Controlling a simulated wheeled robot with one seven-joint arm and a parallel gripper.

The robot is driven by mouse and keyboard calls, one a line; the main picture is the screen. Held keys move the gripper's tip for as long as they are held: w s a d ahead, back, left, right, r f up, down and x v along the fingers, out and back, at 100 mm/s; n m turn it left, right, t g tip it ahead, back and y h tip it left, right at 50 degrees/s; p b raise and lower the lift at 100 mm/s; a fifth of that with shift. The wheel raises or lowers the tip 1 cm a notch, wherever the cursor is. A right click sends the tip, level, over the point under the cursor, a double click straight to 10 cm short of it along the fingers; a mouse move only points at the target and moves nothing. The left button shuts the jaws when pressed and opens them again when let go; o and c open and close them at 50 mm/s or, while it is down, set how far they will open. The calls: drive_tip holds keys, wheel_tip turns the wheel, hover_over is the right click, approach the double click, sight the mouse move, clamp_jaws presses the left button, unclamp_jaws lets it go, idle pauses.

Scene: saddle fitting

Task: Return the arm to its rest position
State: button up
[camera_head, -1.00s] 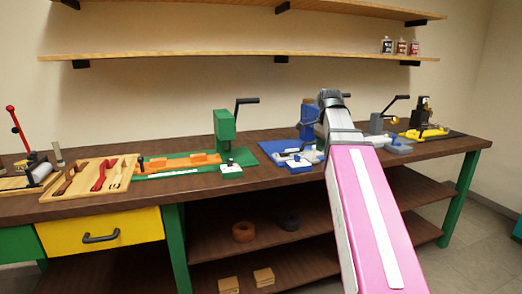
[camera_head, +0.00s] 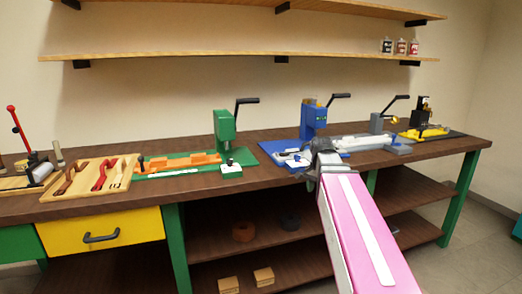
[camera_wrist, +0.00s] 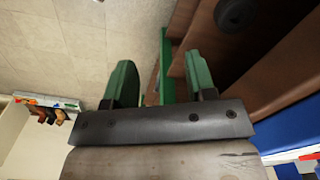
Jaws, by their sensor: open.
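My gripper (camera_wrist: 161,80) shows in the wrist view as two green fingers standing well apart. Nothing is between them but the floor and part of the bench frame behind. In the head view my pink arm link reaches up from the bottom right, and its dark far end is over the front edge of the workbench (camera_head: 225,183). The fingers cannot be made out in that view.
A blue lever press (camera_head: 312,118) stands just behind my arm, with a green press (camera_head: 225,126) to its left. A wooden tray of tools (camera_head: 118,180) lies on the left. The floor (camera_wrist: 60,45) at the front is open.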

drive_tip(key=s+a+f+n, duration=0.1)
drive_tip(key=s+f+n, duration=0.3)
drive_tip(key=f, duration=0.8)
drive_tip(key=s+a+f+n, duration=0.1)
drive_tip(key=s+f+n, duration=0.4)
drive_tip(key=f, duration=0.8)
drive_tip(key=shift+a+f, duration=0.25)
drive_tip(key=shift+a, duration=0.05)
idle(0.8)
